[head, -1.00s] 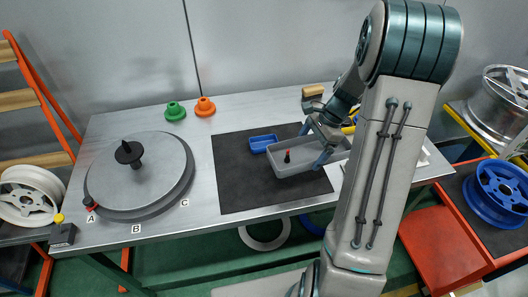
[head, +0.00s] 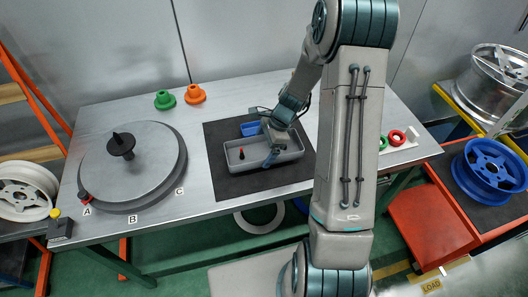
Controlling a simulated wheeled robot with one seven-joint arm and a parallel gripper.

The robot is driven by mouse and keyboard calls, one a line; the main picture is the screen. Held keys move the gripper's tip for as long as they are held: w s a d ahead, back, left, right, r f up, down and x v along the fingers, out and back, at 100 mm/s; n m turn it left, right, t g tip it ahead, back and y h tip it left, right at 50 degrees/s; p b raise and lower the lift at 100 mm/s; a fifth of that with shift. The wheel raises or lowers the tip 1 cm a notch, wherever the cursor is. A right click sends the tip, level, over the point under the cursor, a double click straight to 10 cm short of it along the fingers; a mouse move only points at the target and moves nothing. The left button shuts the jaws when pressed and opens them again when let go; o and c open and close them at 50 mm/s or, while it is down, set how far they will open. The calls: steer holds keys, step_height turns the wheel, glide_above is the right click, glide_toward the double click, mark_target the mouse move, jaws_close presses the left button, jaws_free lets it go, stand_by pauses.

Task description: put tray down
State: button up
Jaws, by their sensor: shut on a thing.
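The grey tray (head: 238,163) is over the black mat (head: 222,185) in the middle of the bench. A small red-topped black piece (head: 241,153) stands inside it toward the left. My gripper (head: 272,145) is shut on the tray, its fingers at the tray's middle and right part. Part of the tray is hidden behind the gripper. Whether the tray touches the mat or hangs just above it, I cannot tell.
A blue bin (head: 250,128) lies close behind the tray, partly hidden. A large grey turntable (head: 135,165) with a black spindle (head: 121,144) fills the left. The mat's front strip is bare.

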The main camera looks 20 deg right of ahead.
mark_target(265, 153)
steer(key=shift+f, duration=1.55)
steer(key=shift+f, duration=0.2)
steer(key=o, duration=0.8)
steer(key=shift+r, duration=0.1)
